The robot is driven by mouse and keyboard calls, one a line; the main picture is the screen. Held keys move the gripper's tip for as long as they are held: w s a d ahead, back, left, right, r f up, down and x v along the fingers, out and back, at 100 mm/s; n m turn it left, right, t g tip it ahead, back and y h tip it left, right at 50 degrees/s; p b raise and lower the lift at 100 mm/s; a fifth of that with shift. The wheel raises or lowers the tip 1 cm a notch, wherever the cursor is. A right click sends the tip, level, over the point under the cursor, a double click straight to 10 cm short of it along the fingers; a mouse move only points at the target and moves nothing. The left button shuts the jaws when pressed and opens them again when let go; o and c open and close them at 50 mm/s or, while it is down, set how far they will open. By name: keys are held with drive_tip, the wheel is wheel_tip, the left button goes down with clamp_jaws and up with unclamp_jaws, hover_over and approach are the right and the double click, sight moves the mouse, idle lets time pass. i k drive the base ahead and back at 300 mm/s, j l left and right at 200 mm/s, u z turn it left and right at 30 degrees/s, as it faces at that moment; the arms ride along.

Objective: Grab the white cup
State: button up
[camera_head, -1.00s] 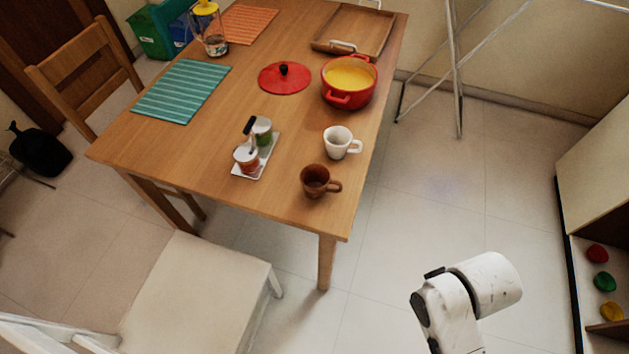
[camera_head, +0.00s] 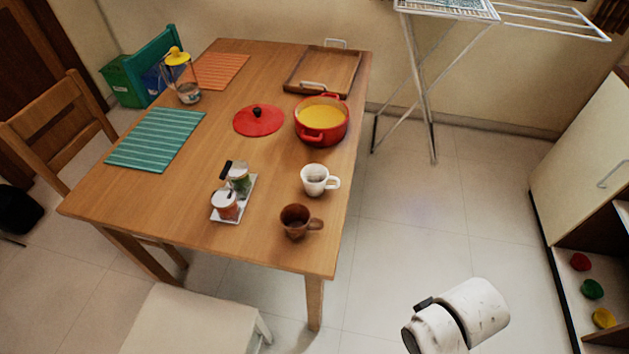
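The white cup (camera_head: 314,180) stands upright on the wooden table (camera_head: 190,225), near the table's right edge, with its handle pointing right. A brown cup (camera_head: 296,222) stands just in front of it, and the red pot (camera_head: 322,121) is behind it. My white arm shows at the bottom right, over the floor and apart from the table. My gripper is outside the picture, so its state does not show.
A condiment tray (camera_head: 233,200) with jars is left of the cups. A red lid (camera_head: 259,120) lies behind. A white chair (camera_head: 190,322) stands at the front. A drying rack (camera_head: 425,90) and a cabinet (camera_head: 585,175) stand right. Floor right of the table is clear.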

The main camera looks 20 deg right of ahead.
sight(314, 177)
drive_tip(key=i+j+u, duration=0.2)
drive_tip(key=j, duration=0.3)
drive_tip(key=i+j+u, duration=0.2)
drive_tip(key=i+j, duration=0.25)
